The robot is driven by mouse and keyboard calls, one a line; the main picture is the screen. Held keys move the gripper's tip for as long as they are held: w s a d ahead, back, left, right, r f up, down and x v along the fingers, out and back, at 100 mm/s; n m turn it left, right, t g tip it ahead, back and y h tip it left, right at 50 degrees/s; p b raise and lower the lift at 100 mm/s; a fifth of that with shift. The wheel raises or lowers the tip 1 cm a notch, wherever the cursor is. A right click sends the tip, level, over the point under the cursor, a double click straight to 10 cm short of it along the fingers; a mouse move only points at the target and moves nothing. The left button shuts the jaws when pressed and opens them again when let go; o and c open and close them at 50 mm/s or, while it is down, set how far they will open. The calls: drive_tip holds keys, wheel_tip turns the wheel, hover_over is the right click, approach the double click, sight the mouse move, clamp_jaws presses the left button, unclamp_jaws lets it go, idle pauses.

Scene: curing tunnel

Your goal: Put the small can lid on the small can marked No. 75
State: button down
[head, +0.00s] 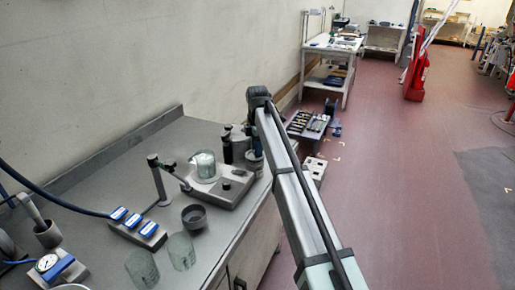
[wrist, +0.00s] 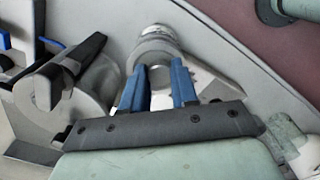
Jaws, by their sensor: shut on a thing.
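My gripper (wrist: 160,88) shows in the wrist view with its two blue fingers shut on a small grey round piece, the small can lid (wrist: 159,76), as far as I can tell. A small silvery can (wrist: 157,40) stands just beyond the fingertips, in line with the lid. I cannot tell whether lid and can touch. No marking No. 75 is readable. In the head view my gripper is small and partly hidden by my arm, over the far right edge of the bench, above a small grey can (head: 255,162).
A larger grey cylinder (wrist: 92,92) with a black handle stands close left of my gripper. On the bench (head: 95,185) are dark bottles (head: 227,146), a hotplate (head: 222,190) with a glass beaker (head: 205,165), a dark bowl (head: 194,216) and empty beakers (head: 181,251). The bench's back left is clear.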

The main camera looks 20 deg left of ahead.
drive_tip(key=shift+f, duration=0.3)
idle(0.4)
drive_tip(key=c, duration=0.8)
unclamp_jaws()
drive_tip(key=shift+o, duration=0.4)
drive_tip(key=o, duration=0.4)
drive_tip(key=shift+r, duration=0.1)
drive_tip(key=shift+r, duration=3.4)
